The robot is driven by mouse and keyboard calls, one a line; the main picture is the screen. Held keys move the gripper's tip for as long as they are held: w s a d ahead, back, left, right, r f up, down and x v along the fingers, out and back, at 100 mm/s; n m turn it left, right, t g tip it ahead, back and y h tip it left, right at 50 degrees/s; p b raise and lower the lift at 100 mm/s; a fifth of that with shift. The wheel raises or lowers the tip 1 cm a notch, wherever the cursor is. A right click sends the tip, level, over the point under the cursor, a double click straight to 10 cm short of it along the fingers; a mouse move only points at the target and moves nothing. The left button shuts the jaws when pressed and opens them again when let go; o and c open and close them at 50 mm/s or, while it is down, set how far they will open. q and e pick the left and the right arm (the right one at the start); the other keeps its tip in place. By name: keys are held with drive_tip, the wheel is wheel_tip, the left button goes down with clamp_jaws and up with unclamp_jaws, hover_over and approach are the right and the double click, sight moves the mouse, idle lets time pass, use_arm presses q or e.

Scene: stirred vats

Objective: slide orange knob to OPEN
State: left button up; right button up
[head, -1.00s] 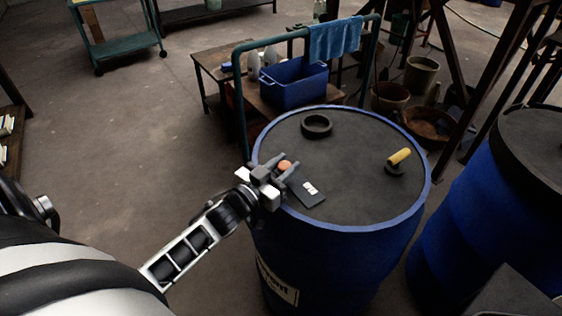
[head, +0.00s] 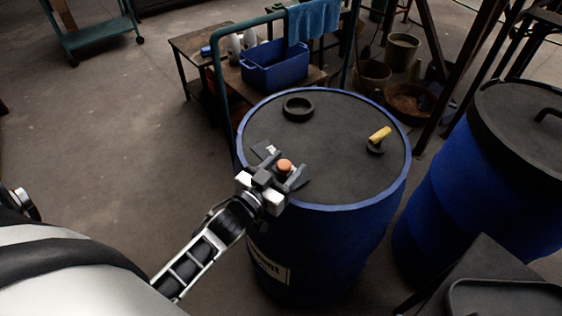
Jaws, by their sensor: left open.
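The orange knob (head: 284,165) stands on a dark slide plate (head: 304,187) at the near left of the blue drum's dark lid (head: 335,150). A small white label (head: 270,149) shows at the plate's far-left end; its text is too small to read. My left gripper (head: 283,168) is open, with one finger on either side of the knob. I cannot tell whether the fingers touch it. The gripper hides the middle of the plate. My right gripper is not in view.
On the lid, a black ring (head: 298,108) lies at the back and a yellow-handled fitting (head: 379,135) stands at the right. Another blue drum (head: 470,185) is at the right. Behind stand a teal rail with a blue towel (head: 313,20) and a blue bin (head: 275,66).

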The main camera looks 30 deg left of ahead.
use_arm(q)
drive_tip(key=s+a+b, duration=0.1)
drive_tip(key=s+a, duration=0.1)
drive_tip(key=s, duration=1.3)
drive_tip(key=shift+s, duration=0.4)
drive_tip(key=s+d+f+g+y, duration=0.1)
drive_tip(key=s+d+g, duration=0.15)
drive_tip(key=g, duration=0.45)
drive_tip(key=s+d+f+g+y, duration=0.1)
drive_tip(key=s+d+f+g, duration=0.1)
drive_tip(key=s+g, duration=0.35)
drive_tip(key=w+d+f+m+t+h, duration=0.1)
drive_tip(key=w+d+f+t+h, duration=0.1)
drive_tip(key=w+d+f+t, duration=0.3)
drive_tip(key=shift+w+d+f, duration=0.2)
drive_tip(key=shift+w+f, duration=0.35)
drive_tip(key=shift+w, duration=0.8)
idle(2.1)
